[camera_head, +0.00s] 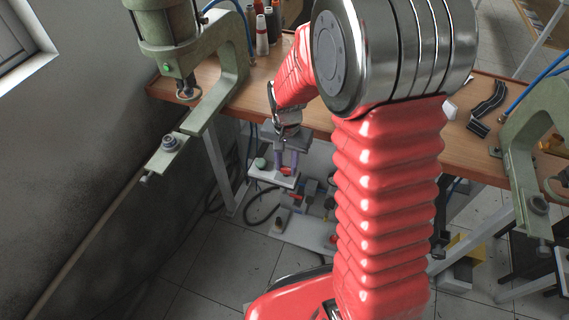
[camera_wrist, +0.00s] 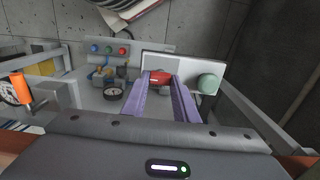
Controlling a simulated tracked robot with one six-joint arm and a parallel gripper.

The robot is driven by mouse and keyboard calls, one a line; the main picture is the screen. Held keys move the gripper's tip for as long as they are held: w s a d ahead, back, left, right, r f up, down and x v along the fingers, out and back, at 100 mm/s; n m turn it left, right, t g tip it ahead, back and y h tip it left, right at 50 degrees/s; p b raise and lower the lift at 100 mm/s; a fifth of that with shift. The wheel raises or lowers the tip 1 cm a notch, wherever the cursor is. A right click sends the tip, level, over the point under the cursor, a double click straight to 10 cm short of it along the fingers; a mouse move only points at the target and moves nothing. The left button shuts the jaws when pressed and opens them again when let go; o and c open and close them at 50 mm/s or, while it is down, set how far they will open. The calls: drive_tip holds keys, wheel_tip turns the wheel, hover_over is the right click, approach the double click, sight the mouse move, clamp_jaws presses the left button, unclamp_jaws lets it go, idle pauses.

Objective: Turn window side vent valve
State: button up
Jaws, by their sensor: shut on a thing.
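The window side vent valve has a small red handle (camera_wrist: 160,77) on a pale plate beside a round green knob (camera_wrist: 207,84). My gripper (camera_wrist: 160,80) has two purple fingers, one on each side of the red handle, and is shut on it. In the head view my gripper (camera_head: 286,166) reaches down below the table edge to the same pale plate. The red handle (camera_head: 287,171) shows between the fingertips, and the green knob (camera_head: 260,163) is to their left. The fingers hide part of the valve body, so its exact angle is hard to tell.
A panel with a pressure gauge (camera_wrist: 112,92) and coloured buttons (camera_wrist: 109,49) is beside the plate. An orange handle (camera_wrist: 22,88) is at the left. The wooden table (camera_head: 320,120) is above my gripper, and green presses (camera_head: 225,90) stand at both sides.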

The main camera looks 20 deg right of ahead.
sight(286, 167)
drive_tip(key=shift+a, duration=0.1)
drive_tip(key=o, duration=1.1)
drive_tip(key=shift+c, duration=0.2)
drive_tip(key=shift+r, duration=0.1)
wheel_tip(286, 167, up, 14)
drive_tip(key=shift+f, duration=0.25)
drive_tip(key=shift+n, duration=0.3)
